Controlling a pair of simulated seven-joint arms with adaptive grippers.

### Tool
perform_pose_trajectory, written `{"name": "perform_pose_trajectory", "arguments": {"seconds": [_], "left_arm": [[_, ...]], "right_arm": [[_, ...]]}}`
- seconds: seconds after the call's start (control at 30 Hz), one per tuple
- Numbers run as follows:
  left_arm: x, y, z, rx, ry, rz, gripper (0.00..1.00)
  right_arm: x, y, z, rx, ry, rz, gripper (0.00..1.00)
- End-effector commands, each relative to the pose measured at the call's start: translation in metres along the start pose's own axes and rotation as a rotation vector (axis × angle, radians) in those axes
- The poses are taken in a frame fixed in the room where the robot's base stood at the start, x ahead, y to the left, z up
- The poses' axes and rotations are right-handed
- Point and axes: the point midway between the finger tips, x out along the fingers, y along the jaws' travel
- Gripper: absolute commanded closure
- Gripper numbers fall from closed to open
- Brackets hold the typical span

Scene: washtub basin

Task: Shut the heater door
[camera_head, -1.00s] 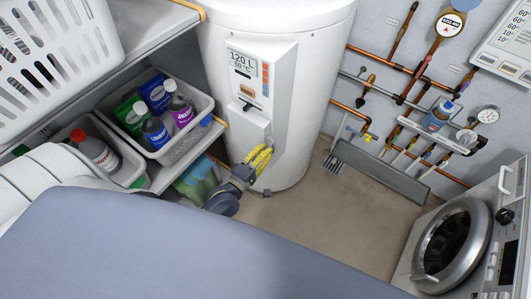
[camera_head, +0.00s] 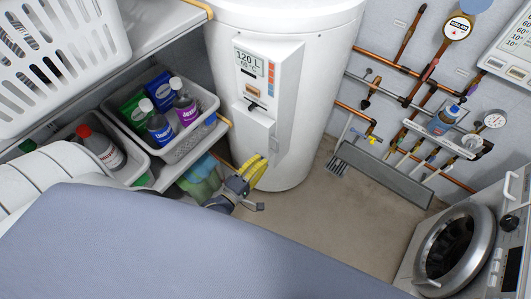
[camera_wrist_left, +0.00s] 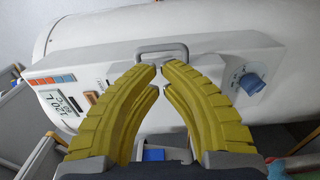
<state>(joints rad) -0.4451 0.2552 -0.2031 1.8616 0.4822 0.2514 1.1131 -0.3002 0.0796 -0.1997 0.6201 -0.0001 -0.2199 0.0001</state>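The white heater (camera_head: 310,90) stands at the back centre with a box-shaped front panel carrying a display (camera_head: 250,65). The panel's lower cover (camera_head: 254,128) stands out at the front; I cannot tell whether this is the door or how far it is open. In the left wrist view, a grey bar handle (camera_wrist_left: 162,47) and a blue knob (camera_wrist_left: 250,83) show on the panel. My left gripper (camera_head: 255,172) is below the panel in the head view. Its yellow fingers (camera_wrist_left: 159,78) nearly meet, hold nothing visible, and point toward the handle. My right gripper is not in view.
A grey bin of bottles (camera_head: 185,150) sits on the shelf left of the heater. A large blue-grey surface (camera_head: 190,250) fills the foreground. Copper pipes (camera_head: 400,75) line the right wall, and a washing machine (camera_head: 455,245) stands at right.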

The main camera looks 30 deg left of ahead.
Motion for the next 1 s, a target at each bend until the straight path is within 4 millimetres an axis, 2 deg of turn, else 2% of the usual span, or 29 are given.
{"name": "perform_pose_trajectory", "arguments": {"seconds": [0.2, 0.4, 0.73, 0.87, 0.93, 1.0], "left_arm": [[-0.034, -0.001, 0.022, -0.002, 0.001, -0.001, 1.0], [-0.055, 0.0, 0.036, -0.001, 0.001, 0.0, 1.0], [-0.068, 0.0, 0.044, 0.012, 0.002, 0.001, 1.0], [-0.068, -0.004, 0.047, 0.107, -0.013, -0.017, 1.0], [-0.072, -0.025, 0.05, 0.224, -0.039, -0.066, 1.0], [-0.081, -0.059, 0.052, 0.349, -0.072, -0.138, 1.0]], "right_arm": [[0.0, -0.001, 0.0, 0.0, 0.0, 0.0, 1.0], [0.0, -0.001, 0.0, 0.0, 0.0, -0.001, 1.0], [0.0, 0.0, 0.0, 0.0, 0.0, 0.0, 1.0], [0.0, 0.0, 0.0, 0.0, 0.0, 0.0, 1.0], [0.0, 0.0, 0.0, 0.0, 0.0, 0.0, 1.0], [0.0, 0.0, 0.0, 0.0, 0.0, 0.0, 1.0]]}}
